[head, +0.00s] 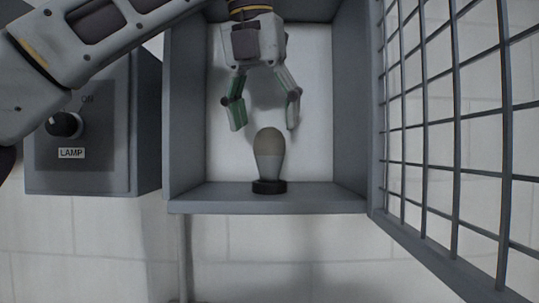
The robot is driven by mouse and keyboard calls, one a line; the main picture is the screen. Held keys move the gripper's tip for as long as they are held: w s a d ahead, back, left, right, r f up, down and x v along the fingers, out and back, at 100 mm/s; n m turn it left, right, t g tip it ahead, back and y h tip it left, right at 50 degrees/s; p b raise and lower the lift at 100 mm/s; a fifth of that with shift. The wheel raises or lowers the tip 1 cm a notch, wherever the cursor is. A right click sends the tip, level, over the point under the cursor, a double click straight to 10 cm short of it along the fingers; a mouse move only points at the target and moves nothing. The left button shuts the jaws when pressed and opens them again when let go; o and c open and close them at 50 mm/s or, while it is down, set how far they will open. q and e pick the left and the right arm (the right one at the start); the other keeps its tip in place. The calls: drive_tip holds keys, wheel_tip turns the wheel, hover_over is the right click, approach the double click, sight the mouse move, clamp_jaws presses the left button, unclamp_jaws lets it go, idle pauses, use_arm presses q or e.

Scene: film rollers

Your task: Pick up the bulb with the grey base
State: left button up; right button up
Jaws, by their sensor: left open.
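A bulb (269,155) stands near the front edge of a grey open-fronted box (187,150). My left gripper (264,120) reaches into the box from above in the picture. Its two greenish fingers are spread apart and empty, just above the bulb's top in the picture. They do not appear to touch the bulb. My right gripper is not in view.
A grey lamp box (100,165) with a black knob (64,125) and the labels ON and LAMP is at the left. A wire-mesh door (455,130) stands swung open at the right. The box's side walls flank my gripper closely.

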sight(270, 141)
use_arm(q)
drive_tip(key=shift+w+d+f, duration=0.1)
drive_tip(key=shift+w+d, duration=0.1)
drive_tip(key=shift+w, duration=0.4)
drive_tip(key=shift+x, duration=2.4)
drive_tip(key=shift+c, duration=0.2)
drive_tip(key=c, duration=1.1)
